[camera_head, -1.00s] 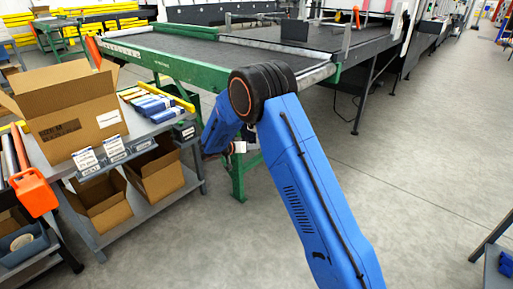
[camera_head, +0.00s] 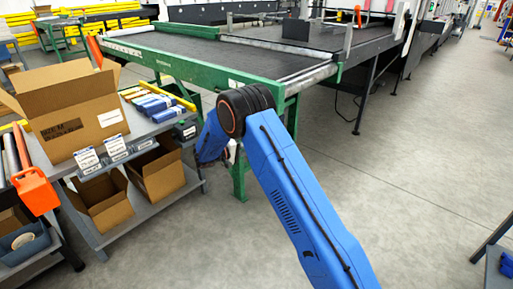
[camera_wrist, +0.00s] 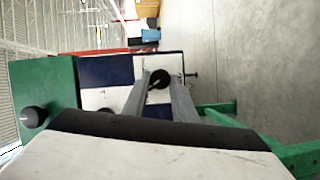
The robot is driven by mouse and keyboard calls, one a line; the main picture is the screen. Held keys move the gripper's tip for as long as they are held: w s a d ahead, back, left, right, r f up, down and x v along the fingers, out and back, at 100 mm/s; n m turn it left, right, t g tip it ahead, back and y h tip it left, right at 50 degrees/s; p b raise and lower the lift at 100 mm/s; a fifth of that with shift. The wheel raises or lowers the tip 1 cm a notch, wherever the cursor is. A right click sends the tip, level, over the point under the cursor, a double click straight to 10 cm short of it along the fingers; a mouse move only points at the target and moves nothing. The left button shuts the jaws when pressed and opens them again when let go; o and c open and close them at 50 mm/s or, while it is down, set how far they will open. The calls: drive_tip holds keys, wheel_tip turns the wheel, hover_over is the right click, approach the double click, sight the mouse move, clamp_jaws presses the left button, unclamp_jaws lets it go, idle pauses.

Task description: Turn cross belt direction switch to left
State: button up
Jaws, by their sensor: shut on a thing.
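In the wrist view, a round black switch knob (camera_wrist: 159,77) sits on a white and dark blue panel (camera_wrist: 95,72). My gripper (camera_wrist: 160,86) has its two grey fingers on either side of this knob and is shut on it. The light mark on the knob is too small to read for its direction. In the head view my gripper is mostly hidden behind my blue arm, beside the green conveyor frame.
A second dark knob (camera_wrist: 34,116) sits on a green box (camera_wrist: 60,85) at the left of the wrist view. A green conveyor table (camera_head: 200,70) stands ahead. A grey shelf cart (camera_head: 150,215) with cardboard boxes is at the left.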

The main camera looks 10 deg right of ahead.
drive_tip(key=shift+f+n+h, duration=0.1)
drive_tip(key=shift+n+h, duration=0.3)
drive_tip(key=shift+n, duration=0.6)
drive_tip(key=o, duration=1)
drive_tip(key=shift+a, duration=0.2)
drive_tip(key=v, duration=1.7)
drive_tip(key=shift+f, duration=0.15)
drive_tip(key=shift+a, duration=0.1)
